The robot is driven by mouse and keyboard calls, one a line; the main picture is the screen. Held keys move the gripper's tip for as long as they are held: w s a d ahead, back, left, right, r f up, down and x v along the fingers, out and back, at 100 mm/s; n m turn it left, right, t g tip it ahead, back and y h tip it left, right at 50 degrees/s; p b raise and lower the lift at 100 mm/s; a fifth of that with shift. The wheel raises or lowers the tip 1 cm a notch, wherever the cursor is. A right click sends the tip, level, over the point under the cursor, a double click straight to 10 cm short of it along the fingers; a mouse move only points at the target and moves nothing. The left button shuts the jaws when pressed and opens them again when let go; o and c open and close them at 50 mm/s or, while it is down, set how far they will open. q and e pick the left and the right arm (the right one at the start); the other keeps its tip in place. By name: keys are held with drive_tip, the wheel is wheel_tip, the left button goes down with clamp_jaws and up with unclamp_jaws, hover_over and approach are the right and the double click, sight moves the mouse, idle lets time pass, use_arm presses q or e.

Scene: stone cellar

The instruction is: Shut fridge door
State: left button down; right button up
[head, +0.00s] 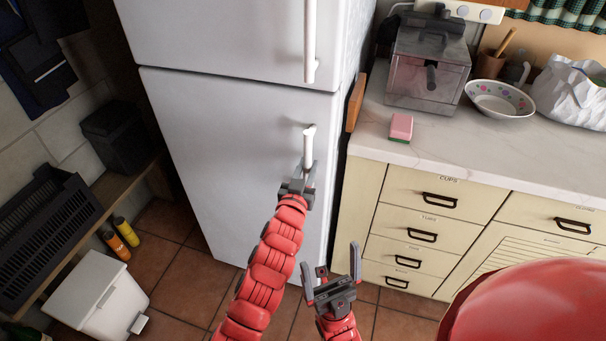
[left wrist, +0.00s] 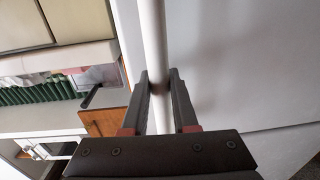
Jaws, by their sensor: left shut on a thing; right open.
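The white fridge has an upper door (head: 220,40) and a lower door (head: 235,160). The lower door lies about flush under the upper one, and I see no clear gap between it and the fridge body. My left gripper (head: 302,178) is shut on the lower door's white bar handle (head: 308,142). In the left wrist view the handle (left wrist: 152,45) runs between the two dark fingers of my left gripper (left wrist: 160,88), with the white door panel to the right. My right gripper (head: 331,260) is open and empty, lower and in front of the drawers.
A counter (head: 365,138) with cream drawers (head: 420,235) stands right of the fridge. A pink sponge (head: 401,127), a bowl (head: 499,100) and a grey metal appliance (head: 428,65) are on it. A white bin (head: 97,300) stands at lower left. Tiled floor (head: 180,268) shows before the fridge.

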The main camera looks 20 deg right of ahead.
use_arm(q)
drive_tip(key=shift+w+d+r, duration=0.1)
drive_tip(key=shift+d+r, duration=0.05)
drive_tip(key=shift+r, duration=0.15)
drive_tip(key=c, duration=0.9)
unclamp_jaws()
drive_tip(key=shift+d, duration=0.1)
drive_tip(key=shift+o, duration=1.1)
drive_tip(key=shift+w+d+f, duration=0.15)
drive_tip(key=shift+w+f, duration=0.05)
drive_tip(key=shift+f, duration=0.1)
drive_tip(key=shift+s, duration=0.1)
drive_tip(key=shift+s+a, duration=0.45)
drive_tip(key=shift+a, duration=0.05)
drive_tip(key=b+v, duration=0.2)
drive_tip(key=v, duration=1.4)
drive_tip(key=shift+a+r, duration=0.1)
drive_tip(key=shift+r, duration=0.05)
